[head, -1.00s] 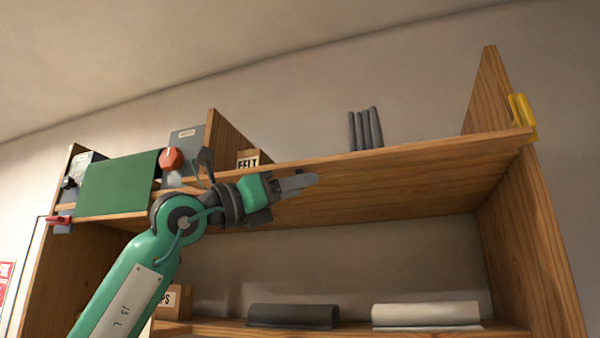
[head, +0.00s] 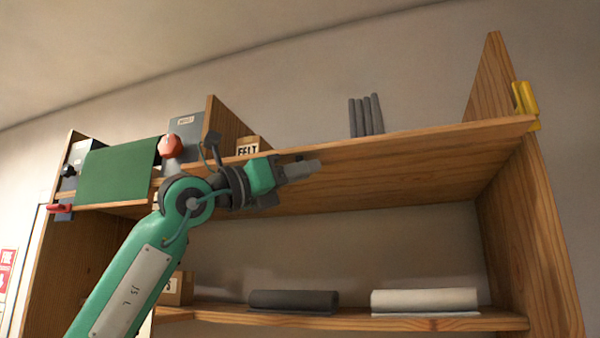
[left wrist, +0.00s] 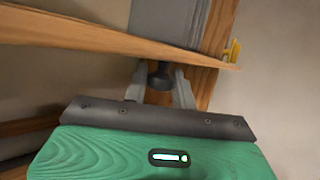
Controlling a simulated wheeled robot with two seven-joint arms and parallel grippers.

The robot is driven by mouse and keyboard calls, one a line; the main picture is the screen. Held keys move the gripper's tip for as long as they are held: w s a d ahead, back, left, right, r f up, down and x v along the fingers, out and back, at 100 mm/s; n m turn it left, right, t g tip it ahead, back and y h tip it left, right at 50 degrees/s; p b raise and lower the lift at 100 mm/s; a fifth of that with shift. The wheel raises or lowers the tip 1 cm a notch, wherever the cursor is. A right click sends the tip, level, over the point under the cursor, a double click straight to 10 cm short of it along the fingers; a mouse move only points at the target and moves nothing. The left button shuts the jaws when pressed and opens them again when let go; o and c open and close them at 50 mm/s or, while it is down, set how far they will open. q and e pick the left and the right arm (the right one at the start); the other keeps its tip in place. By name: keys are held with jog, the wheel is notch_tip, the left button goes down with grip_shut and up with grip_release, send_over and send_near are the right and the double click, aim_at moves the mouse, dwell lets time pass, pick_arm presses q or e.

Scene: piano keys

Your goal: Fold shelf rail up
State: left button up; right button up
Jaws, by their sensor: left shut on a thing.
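A long wooden upper shelf (head: 400,160) spans the unit, with a thin front edge. I cannot tell for sure which strip is the rail; a wooden strip (left wrist: 90,38) crosses the left wrist view just above my gripper. My left gripper (head: 305,168) is at the shelf's front edge, left of its middle. In the left wrist view its two grey fingers (left wrist: 160,88) are shut on a dark round knob (left wrist: 160,76) just below the strip. The knob's attachment is partly hidden. A yellow catch (head: 526,103) is at the right end and a red one (head: 60,209) at the left.
A dark roll (head: 293,301) and a pale roll (head: 425,301) lie on the lower shelf.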

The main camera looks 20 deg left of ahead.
aim_at(291, 152)
pick_arm(q)
jog(key=shift+s+r+n+g+y+p, duration=0.25)
jog(key=shift+r+n+y, duration=0.15)
jog(key=shift+n, duration=0.2)
jog(key=shift+s+r+n+g+y+p, duration=0.2)
jog(key=shift+r+n+y, duration=0.1)
jog(key=shift+n+y, duration=0.25)
jog(key=shift+s+r+n+g+y+p, duration=0.15)
jog(key=shift+r+n+g+y+p, duration=0.5)
jog(key=shift+n+p, duration=0.4)
jog(key=r+n+g+y+p, duration=0.1)
jog(key=r+n+g+p, duration=0.1)
jog(key=p, duration=0.2)
jog(key=r+n+g+y+p, duration=0.2)
jog(key=g+p, duration=0.1)
jog(key=p, duration=0.2)
jog(key=shift+w+p, duration=0.2)
jog(key=shift+p, duration=0.1)
jog(key=shift+w+r+n+g+y+p, duration=0.2)
jog(key=shift+n+g+y+p, duration=0.3)
jog(key=shift+g, duration=0.3)
jog(key=shift+w+r+n+g, duration=0.25)
jog(key=shift+n+g, duration=0.1)
jog(key=shift+g, duration=0.3)
jog(key=shift+w+r+n+g, duration=0.15)
jog(key=shift+w+n+g, duration=0.15)
jog(key=shift+g, duration=0.35)
jog(key=o, duration=0.9)
jog(key=shift+w, duration=0.1)
